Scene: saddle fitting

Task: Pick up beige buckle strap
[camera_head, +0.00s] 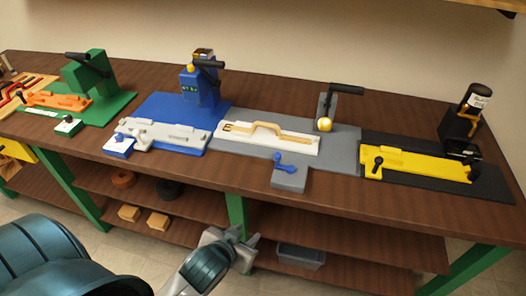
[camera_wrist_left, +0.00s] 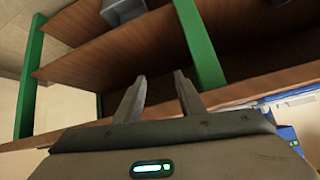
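The beige buckle strap (camera_head: 262,128) lies on a white block (camera_head: 297,146) on the grey mat, in the middle of the bench in the head view. Its middle arches up, and its dark buckle end is at the left. My left gripper (camera_head: 247,236) is in front of the bench, below the tabletop edge and well apart from the strap. In the left wrist view, the left gripper's two fingers (camera_wrist_left: 160,78) stand apart with nothing between them. The strap does not show in that view. My right gripper is not in view.
The brown tabletop (camera_head: 392,202) and its front edge lie between my left gripper and the strap. A blue-handled grey block (camera_head: 289,178) sits before the strap. A black-handled clamp (camera_head: 327,105) stands behind it. Green legs (camera_head: 236,210) and shelves are below.

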